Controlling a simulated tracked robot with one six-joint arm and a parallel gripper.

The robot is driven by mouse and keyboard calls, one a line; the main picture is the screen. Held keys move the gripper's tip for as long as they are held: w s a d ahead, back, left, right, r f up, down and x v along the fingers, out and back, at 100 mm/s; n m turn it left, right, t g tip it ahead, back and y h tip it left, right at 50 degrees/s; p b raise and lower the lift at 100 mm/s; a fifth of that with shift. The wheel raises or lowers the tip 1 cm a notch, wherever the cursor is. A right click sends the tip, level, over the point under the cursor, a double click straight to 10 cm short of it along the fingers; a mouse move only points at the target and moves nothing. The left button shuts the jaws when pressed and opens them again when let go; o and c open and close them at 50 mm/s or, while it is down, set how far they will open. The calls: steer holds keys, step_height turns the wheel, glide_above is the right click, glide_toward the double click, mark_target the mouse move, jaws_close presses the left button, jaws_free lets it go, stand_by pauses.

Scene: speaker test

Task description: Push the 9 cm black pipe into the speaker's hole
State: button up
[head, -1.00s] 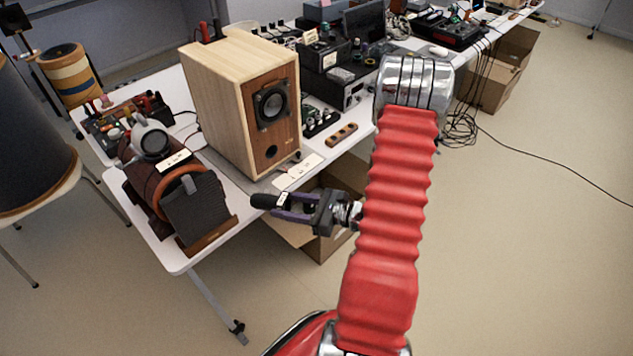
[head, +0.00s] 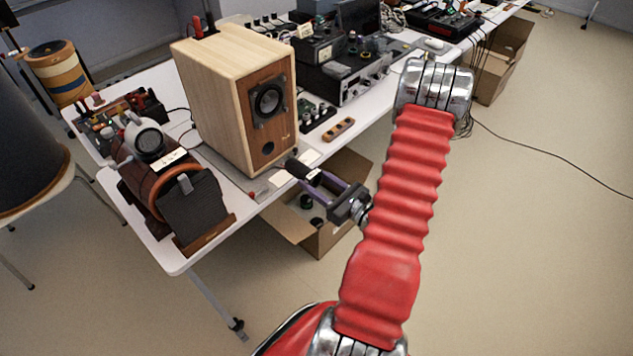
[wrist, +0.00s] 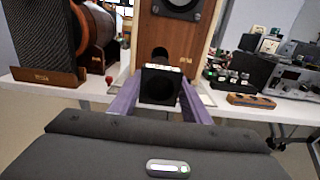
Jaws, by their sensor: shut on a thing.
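The wooden speaker (head: 215,100) stands upright on the white table, its brown front holding a driver (head: 268,100) and a round dark hole (head: 267,148) below it. My gripper (head: 311,176), with purple fingers, is shut on the black pipe (head: 303,169) in front of the speaker, below and right of the hole in the head view. In the wrist view the pipe (wrist: 160,85) sits between both fingers, its near end open. The hole (wrist: 160,53) shows just above it, its lower part hidden. The pipe appears apart from the speaker; its far end is hidden in the wrist view.
A drum-shaped device (head: 185,205) stands left of the speaker on the table. A small wooden block with knobs (head: 338,128) and electronics (head: 345,80) are on the right. An open cardboard box (head: 320,230) is under the table edge.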

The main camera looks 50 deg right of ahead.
mark_target(293, 166)
steer(key=shift+w+a, duration=0.15)
steer(key=shift+w, duration=4.2)
steer(key=shift+w+r, duration=0.1)
steer(key=shift+w, duration=2.85)
stand_by(0.7)
